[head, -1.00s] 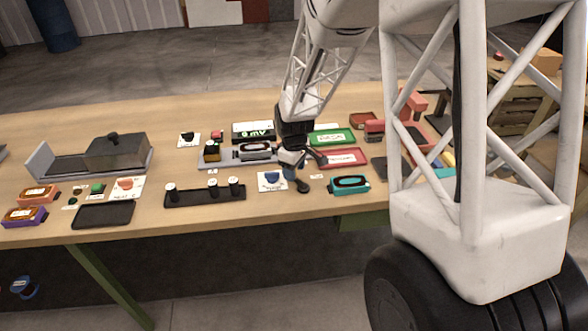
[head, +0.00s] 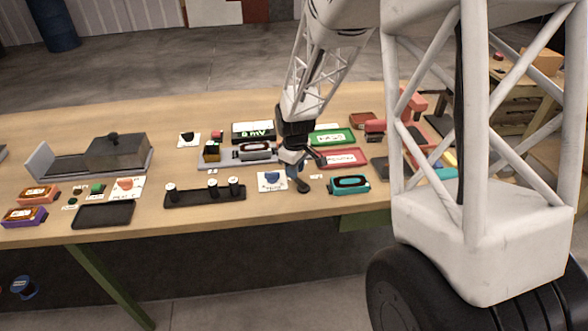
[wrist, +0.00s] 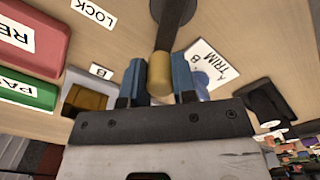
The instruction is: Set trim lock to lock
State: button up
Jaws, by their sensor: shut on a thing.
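My gripper (wrist: 160,78) has its two blue fingers closed on the brass-coloured end of a dark lever (wrist: 164,38), which appears to be the trim lock. The lever's dark end also shows in the head view (head: 303,187), just below my gripper (head: 293,168). A white label reading LOCK (wrist: 92,11) lies on the table left of the lever in the wrist view. The lever's exact angle is hard to tell.
A red tray (head: 347,165) and a green tray (head: 331,137) lie close to my gripper. A teal device (head: 349,185) stands right of the lever.

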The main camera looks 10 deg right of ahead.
jog(key=d+m, duration=0.1)
jog(key=m, duration=0.1)
jog(key=d+m, duration=0.1)
jog(key=m, duration=0.2)
jog(key=shift+w+d, duration=0.1)
jog(key=shift+w, duration=0.1)
jog(key=m, duration=0.1)
jog(key=d+m, duration=0.1)
jog(key=m, duration=0.1)
jog(key=shift+s, duration=0.1)
jog(key=shift+s+d+m, duration=0.15)
jog(key=shift+d+m, duration=0.2)
jog(key=shift+m, duration=0.5)
jog(key=shift+s+d+m, duration=0.15)
jog(key=shift+d+m, duration=0.15)
jog(key=shift+m, duration=0.55)
jog(key=o, duration=0.9)
jog(key=shift+r, duration=0.1)
jog(key=shift+r, duration=3.8)
